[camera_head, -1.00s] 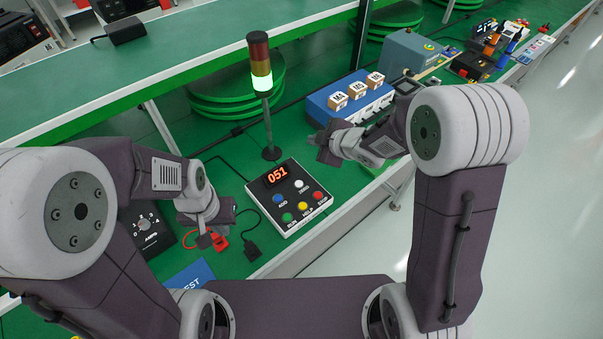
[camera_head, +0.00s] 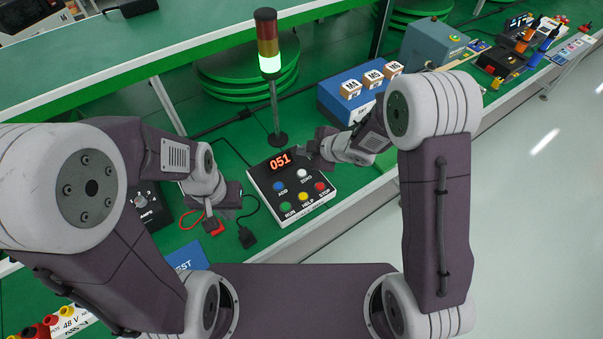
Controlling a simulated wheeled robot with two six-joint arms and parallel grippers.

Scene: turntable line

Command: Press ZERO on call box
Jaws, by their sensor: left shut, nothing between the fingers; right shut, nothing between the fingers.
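The call box (camera_head: 262,188) is a black and white box on the green bench, with a lit red display (camera_head: 280,160) reading 051. Its white ZERO button (camera_head: 302,173) is in the upper row, right of the blue ADD button (camera_head: 279,187). The green RUN, yellow HELP and red STOP buttons are in the lower row. My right gripper (camera_head: 304,153) is shut and empty, its tips beside the display and just behind the ZERO button; any gap above the box is hard to judge. My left gripper (camera_head: 224,208) is shut and empty, left of the box.
A signal tower (camera_head: 269,60) with its green section lit stands behind the box. A blue rack (camera_head: 342,100) with several cartons is behind my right arm. A red lead (camera_head: 213,228) and black plug (camera_head: 247,237) lie near my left gripper.

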